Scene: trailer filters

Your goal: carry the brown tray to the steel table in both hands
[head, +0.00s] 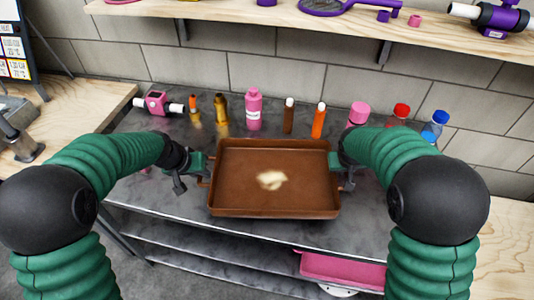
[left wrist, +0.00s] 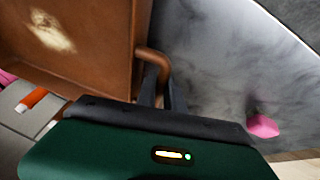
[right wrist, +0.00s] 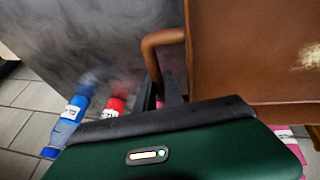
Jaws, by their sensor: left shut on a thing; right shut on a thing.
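The brown tray (head: 240,205) is roughly level over the grey steel table (head: 165,205), its front edge near the table's front edge. I cannot tell if it touches the top. A pale patch shows on its floor. My left gripper (head: 198,181) is shut on the tray's left handle, which shows in the left wrist view (left wrist: 153,62). My right gripper (head: 345,181) is shut on the right handle, which shows in the right wrist view (right wrist: 152,42). The tray's side wall also shows in the left wrist view (left wrist: 142,25) and the right wrist view (right wrist: 193,60).
Several bottles line the back of the table, including a pink bottle (head: 253,112), an orange one (head: 319,121) and a blue-capped one (head: 434,127). A pink device (head: 157,103) lies at back left. A wooden shelf (head: 300,18) overhangs. A pink bin (head: 340,270) is below.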

